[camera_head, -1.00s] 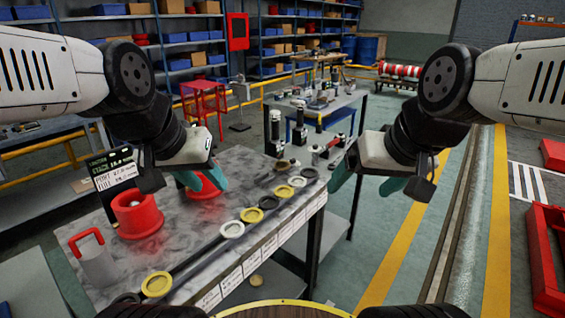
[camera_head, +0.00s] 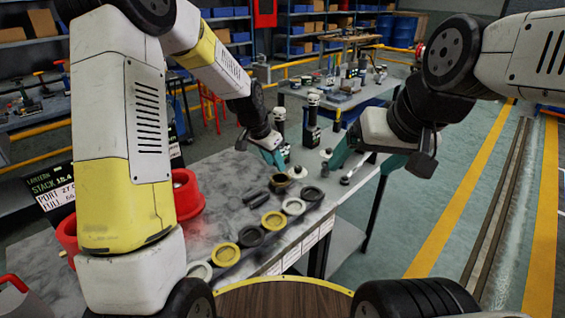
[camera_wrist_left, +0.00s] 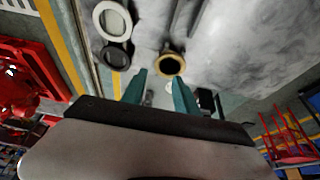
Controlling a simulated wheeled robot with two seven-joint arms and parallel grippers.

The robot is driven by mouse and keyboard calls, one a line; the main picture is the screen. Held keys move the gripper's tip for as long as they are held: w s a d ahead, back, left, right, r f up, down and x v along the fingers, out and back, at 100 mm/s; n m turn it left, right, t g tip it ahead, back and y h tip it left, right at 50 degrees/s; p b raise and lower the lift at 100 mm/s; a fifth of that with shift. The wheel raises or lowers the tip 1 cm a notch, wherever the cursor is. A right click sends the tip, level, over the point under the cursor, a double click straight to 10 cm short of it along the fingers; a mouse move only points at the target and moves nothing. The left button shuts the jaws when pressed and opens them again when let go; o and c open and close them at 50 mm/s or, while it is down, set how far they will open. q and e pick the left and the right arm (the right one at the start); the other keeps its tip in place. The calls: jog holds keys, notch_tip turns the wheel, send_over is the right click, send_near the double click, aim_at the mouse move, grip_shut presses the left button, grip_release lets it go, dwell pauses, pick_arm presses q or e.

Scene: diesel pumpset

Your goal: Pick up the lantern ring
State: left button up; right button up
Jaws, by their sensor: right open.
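A brass-coloured ring (camera_head: 280,183) sits near the far end of the workbench, apart from a row of rings; no label shows which ring is the lantern ring. In the left wrist view the brass ring (camera_wrist_left: 171,64) lies ahead of and between the two teal fingers, its opening dark. My left gripper (camera_head: 272,156) is above and just beyond it, fingers apart and empty. My right gripper (camera_head: 350,160) is open and empty to its right, near the bench's far right corner.
The row holds a black ring (camera_head: 313,196), a white ring (camera_head: 293,206), a yellow ring (camera_head: 273,220) and others along the front edge. A small white-topped part (camera_head: 298,172) is close to the brass ring. A red part (camera_head: 187,195) and a sign (camera_head: 52,192) stand left.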

aim_at(285, 182)
pick_arm(q)
jog(key=x, duration=0.9)
jog(key=shift+w+d+f, duration=0.1)
jog(key=shift+d, duration=0.25)
grip_shut()
